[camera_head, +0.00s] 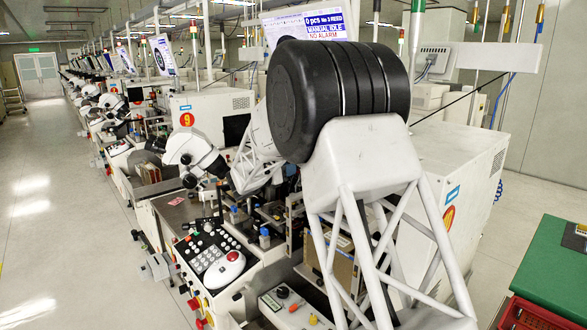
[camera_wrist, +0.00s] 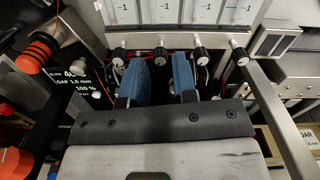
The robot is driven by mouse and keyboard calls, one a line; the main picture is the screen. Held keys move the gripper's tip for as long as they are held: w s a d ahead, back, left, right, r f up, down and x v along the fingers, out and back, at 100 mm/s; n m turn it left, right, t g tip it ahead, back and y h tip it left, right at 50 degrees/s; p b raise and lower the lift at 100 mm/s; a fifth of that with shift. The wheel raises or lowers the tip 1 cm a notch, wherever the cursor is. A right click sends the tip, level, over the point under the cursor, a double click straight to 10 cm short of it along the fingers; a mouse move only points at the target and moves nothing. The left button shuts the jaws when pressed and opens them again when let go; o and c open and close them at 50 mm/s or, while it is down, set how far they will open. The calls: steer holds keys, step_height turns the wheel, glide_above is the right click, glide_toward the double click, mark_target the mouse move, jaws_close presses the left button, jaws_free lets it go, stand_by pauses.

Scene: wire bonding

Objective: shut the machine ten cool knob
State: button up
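I cannot read which is the cool knob. My gripper (camera_wrist: 160,72) has its two blue fingers apart, with nothing held between them. The second knob shows beyond the gap between the fingertips. In the head view, my arm hides the gripper and knobs.
An orange-and-black knob (camera_wrist: 42,48) and a dark panel with white text (camera_wrist: 78,85) lie left of the gripper. A metal rail (camera_wrist: 270,110) runs close on the right.

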steer(key=shift+x, duration=1.45)
jaws_close()
